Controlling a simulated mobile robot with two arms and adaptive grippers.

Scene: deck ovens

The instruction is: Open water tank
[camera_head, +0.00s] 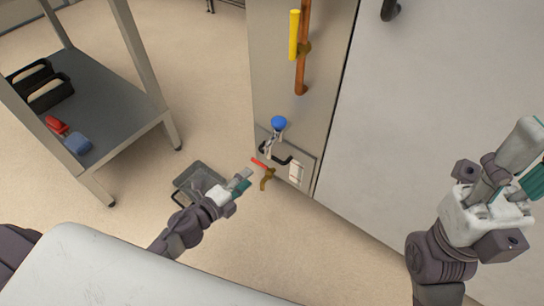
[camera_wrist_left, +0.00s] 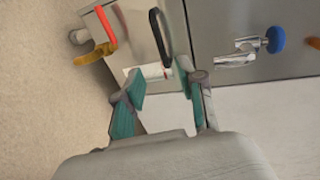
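A small metal front (camera_head: 308,165) with a black handle (camera_head: 275,153) sits low on the grey oven panel; I take it as the water tank, and it looks closed. The black handle (camera_wrist_left: 160,37) also shows in the left wrist view, just beyond the fingers. My left gripper (camera_head: 243,182) is in front of and slightly below the handle, apart from it. In the left wrist view my left gripper (camera_wrist_left: 164,97) is open with nothing between its fingers. My right gripper (camera_head: 525,160) is raised at the right edge, away from the front; its opening is unclear.
A brass tap with a red lever (camera_head: 260,163) and a blue-knobbed metal valve (camera_head: 278,123) stick out close to the handle. A dark tray (camera_head: 190,182) lies on the floor behind my left gripper. A metal table (camera_head: 110,95) stands left. A white wall fills the right.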

